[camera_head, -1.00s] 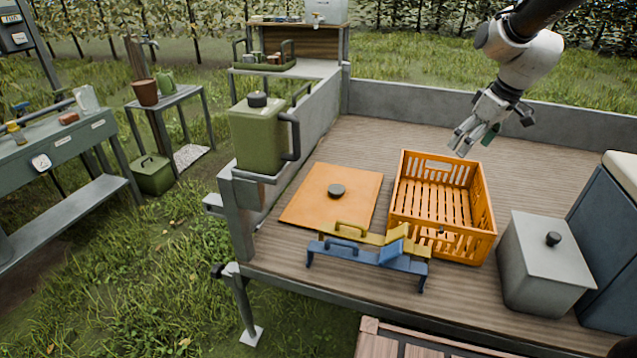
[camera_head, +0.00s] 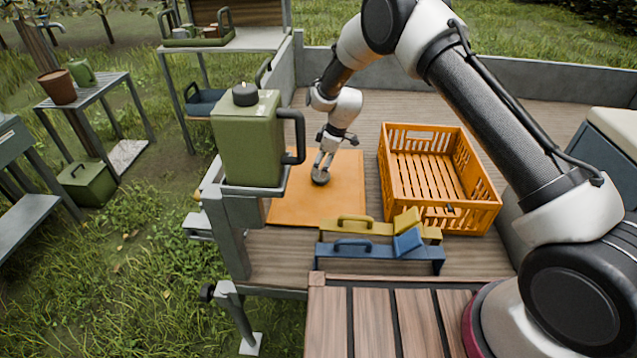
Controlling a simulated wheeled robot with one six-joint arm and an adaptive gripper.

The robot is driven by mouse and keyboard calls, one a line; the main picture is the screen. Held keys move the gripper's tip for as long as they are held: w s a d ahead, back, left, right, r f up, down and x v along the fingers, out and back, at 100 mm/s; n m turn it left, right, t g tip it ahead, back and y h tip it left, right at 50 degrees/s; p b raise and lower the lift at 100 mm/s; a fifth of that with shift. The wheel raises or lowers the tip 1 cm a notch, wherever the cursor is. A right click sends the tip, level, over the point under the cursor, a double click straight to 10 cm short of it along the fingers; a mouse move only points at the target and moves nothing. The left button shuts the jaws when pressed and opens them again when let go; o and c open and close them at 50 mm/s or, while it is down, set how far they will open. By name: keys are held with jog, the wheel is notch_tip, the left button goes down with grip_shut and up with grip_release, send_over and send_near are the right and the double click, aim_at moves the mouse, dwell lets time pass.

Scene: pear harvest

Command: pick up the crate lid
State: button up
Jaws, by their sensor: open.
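The crate lid (camera_head: 338,203) is a flat orange square panel lying on the wooden deck, left of the crate. Its dark round knob (camera_head: 320,178) stands up near the lid's middle. My gripper (camera_head: 321,174) points down right at the knob, with its open fingers at the knob's top and sides. I cannot tell whether the fingers touch it. The open orange slatted crate (camera_head: 480,203) stands to the right of the lid and looks mostly empty.
A green canister (camera_head: 248,145) stands on a ledge left of the lid. Yellow (camera_head: 362,226) and blue (camera_head: 372,249) handled pieces lie in front of lid and crate. My arm arches over the right side. Grey low walls (camera_head: 435,72) edge the deck.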

jog(key=x, duration=0.4)
jog(key=shift+s+d+f, duration=0.2)
jog(key=shift+d+f, duration=0.15)
jog(key=shift+f, duration=0.05)
jog(key=c, duration=1.3)
